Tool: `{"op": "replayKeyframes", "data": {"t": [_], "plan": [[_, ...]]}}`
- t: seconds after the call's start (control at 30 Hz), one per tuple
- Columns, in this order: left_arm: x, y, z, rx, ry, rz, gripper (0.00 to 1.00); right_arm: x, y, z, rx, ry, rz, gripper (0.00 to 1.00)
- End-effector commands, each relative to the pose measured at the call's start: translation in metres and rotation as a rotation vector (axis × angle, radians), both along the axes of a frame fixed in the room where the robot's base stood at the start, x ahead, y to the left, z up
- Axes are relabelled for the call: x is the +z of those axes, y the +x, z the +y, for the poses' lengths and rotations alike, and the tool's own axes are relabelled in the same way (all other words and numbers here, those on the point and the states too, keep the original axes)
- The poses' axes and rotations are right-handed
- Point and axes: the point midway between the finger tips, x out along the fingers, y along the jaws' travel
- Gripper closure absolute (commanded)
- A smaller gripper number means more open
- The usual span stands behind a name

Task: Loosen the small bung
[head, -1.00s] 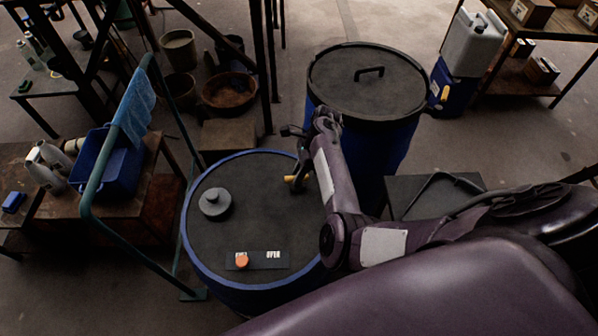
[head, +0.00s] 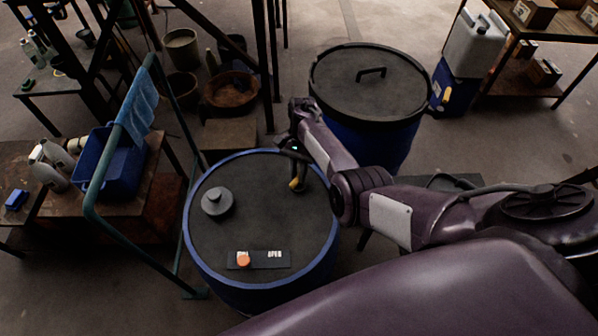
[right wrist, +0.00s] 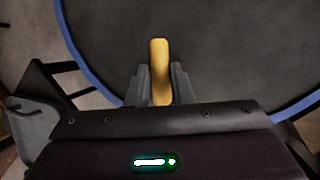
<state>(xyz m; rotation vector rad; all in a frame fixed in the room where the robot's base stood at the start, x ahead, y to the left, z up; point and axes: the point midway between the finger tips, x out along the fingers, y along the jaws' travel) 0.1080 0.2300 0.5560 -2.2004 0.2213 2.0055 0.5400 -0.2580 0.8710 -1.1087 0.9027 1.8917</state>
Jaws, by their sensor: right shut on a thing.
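A yellow bar (head: 294,185), which looks like the grip of the small bung, stands on the dark lid (head: 262,220) of the front blue-rimmed vat, near its upper right. My right gripper (head: 297,178) reaches down over it. In the right wrist view the same yellow bar (right wrist: 160,60) lies lengthwise between the two grey fingers of my right gripper (right wrist: 160,76), which are shut on it. The bung's base is hidden, so I cannot tell how it sits in the lid. My left gripper is not in view.
A grey round cap (head: 216,202) and a dark label plate (head: 270,259) with an orange knob (head: 243,260) are on the same lid. A green rail (head: 92,200) stands left of the vat. A second lidded vat (head: 370,80) stands behind, right.

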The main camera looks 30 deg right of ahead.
Motion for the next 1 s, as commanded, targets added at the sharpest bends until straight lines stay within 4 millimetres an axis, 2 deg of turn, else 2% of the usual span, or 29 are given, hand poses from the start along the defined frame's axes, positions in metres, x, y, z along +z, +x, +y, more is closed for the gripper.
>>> {"op": "replayKeyframes", "data": {"t": [0.5,0.73,1.0], "plan": [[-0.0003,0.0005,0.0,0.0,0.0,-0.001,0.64,0.0008,0.0018,0.0028,0.447,-0.002,-0.001,1.0],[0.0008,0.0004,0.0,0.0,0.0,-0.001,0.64,0.001,0.002,0.004,0.568,-0.002,-0.001,1.0],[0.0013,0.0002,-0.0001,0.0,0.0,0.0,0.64,0.0009,0.0021,0.0046,0.631,-0.002,-0.002,1.0]]}}
